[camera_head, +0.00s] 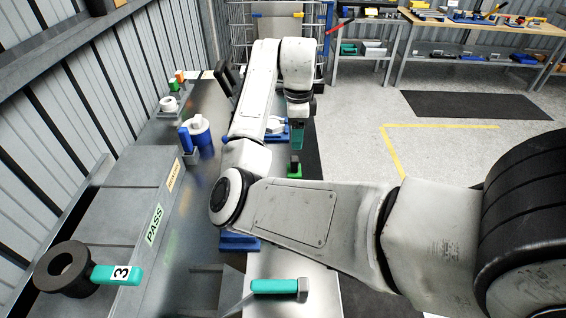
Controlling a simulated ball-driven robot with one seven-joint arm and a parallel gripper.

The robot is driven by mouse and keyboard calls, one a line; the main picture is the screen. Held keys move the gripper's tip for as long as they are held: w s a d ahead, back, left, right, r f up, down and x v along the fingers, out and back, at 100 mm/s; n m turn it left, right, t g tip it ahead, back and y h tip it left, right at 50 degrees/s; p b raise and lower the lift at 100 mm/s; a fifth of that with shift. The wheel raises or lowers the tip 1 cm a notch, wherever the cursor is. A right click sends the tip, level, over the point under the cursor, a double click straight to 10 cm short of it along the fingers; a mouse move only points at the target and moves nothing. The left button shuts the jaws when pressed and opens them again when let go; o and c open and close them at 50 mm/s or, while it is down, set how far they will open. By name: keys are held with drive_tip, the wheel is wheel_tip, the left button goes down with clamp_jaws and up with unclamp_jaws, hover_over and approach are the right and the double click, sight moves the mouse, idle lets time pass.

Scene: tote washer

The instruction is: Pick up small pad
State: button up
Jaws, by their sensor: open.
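My gripper (297,146) points down at the end of my arm, over the right part of the metal bench. It is open. A small green piece (294,171) with a dark top lies just below the fingers and may be the small pad. I cannot tell whether the fingers touch it. My arm hides part of the bench around it.
A grey box marked PASS (140,215) stands on the bench at left. A teal-handled tool (278,287) lies at the front. A blue-and-white part (197,133) stands behind the box.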

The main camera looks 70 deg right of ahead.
sight(294, 158)
wheel_tip(294, 158, down, 5)
drive_tip(key=shift+r, duration=0.15)
drive_tip(key=shift+w+a+f+p, duration=0.1)
drive_tip(key=shift+f+p, duration=0.45)
drive_tip(key=shift+f, duration=2.3)
drive_tip(key=shift+c, duration=0.3)
drive_tip(key=c, duration=1)
drive_tip(key=shift+r, duration=0.1)
